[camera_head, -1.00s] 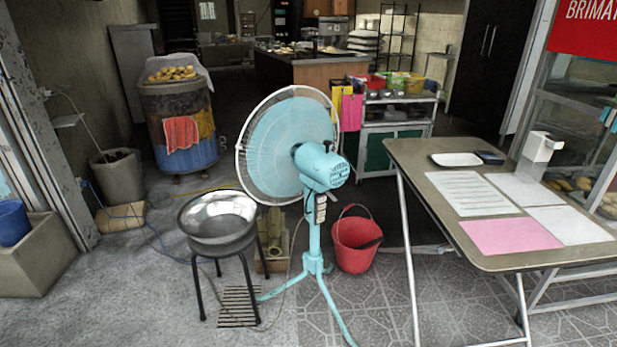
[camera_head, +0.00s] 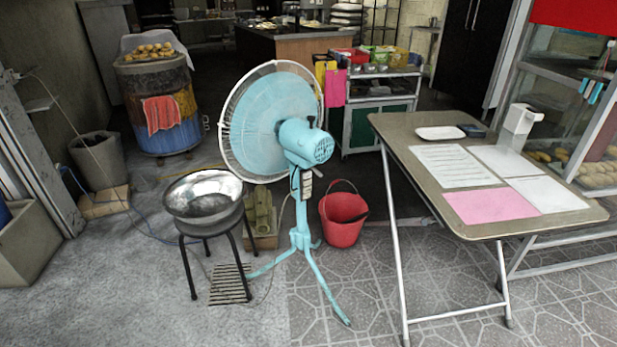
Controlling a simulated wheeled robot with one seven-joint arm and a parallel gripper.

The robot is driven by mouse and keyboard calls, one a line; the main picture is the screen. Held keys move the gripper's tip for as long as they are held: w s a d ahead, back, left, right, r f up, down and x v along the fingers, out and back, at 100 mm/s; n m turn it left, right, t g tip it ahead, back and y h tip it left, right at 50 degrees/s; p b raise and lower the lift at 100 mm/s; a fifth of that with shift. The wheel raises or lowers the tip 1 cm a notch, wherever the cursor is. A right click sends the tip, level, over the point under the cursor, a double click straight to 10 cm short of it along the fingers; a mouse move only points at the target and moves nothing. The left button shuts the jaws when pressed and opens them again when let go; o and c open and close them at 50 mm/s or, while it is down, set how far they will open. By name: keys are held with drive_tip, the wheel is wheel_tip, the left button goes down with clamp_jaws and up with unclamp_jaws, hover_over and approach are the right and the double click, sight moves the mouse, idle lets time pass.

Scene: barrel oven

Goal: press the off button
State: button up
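A light blue pedestal fan (camera_head: 300,140) stands in the middle of the head view on splayed legs, its round caged head facing away to the left. A small dark and white control box (camera_head: 306,183) sits on its pole just below the motor. Single buttons on the box are too small to tell apart, so I cannot pick out an off button. My gripper is not in view.
A metal bowl on a black stool (camera_head: 203,198) stands left of the fan. A red bucket (camera_head: 343,222) is close on its right. A folding table (camera_head: 425,165) with papers fills the right. Tiled floor (camera_head: 370,300) in front is clear.

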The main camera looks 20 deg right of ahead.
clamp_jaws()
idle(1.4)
